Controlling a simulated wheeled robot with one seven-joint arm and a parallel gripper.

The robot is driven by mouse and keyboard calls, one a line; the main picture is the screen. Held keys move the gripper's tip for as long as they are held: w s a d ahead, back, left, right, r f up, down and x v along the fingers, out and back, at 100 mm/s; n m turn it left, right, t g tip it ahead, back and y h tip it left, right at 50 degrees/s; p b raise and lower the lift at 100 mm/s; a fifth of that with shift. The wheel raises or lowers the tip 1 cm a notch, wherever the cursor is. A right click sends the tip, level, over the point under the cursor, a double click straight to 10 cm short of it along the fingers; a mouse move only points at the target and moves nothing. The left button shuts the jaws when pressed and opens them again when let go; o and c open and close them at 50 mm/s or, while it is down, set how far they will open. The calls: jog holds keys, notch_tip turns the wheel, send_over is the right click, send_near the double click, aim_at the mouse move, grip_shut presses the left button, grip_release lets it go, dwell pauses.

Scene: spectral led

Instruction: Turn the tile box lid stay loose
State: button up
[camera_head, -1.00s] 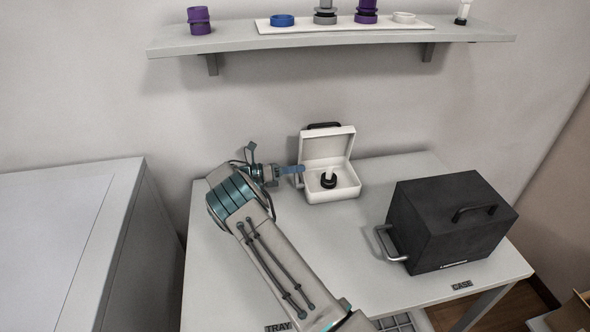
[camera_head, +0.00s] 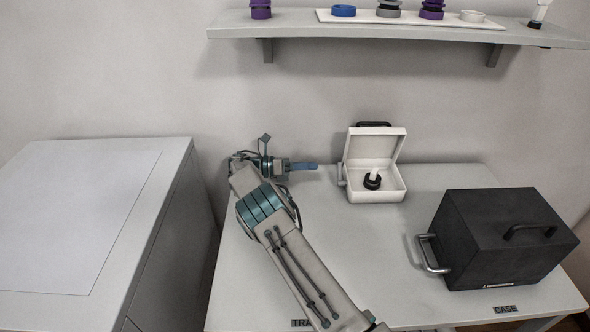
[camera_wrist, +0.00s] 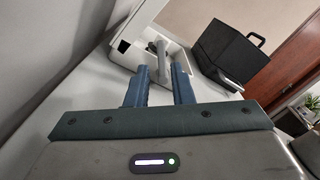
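The white tile box (camera_head: 384,196) stands on the table with its lid (camera_head: 371,143) raised open. A small grey stay (camera_head: 341,176) shows at the box's left side. In the wrist view a grey bar (camera_wrist: 157,60), which looks like the stay, lies ahead of the fingertips, in front of the box (camera_wrist: 125,50). My gripper (camera_head: 314,166) is left of the box, with a short gap to it. In the wrist view my gripper (camera_wrist: 161,70) has its two blue fingers apart, with nothing held between them.
A black ring with a white piece (camera_head: 373,180) sits inside the box. A black case (camera_head: 505,240) with handles stands on the table (camera_head: 395,270) to the right. A shelf (camera_head: 400,30) with coloured rings hangs above. A grey cabinet (camera_head: 80,220) stands left.

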jog(key=shift+a+b, duration=0.45)
jog(key=shift+a, duration=1.65)
jog(key=shift+c, duration=0.3)
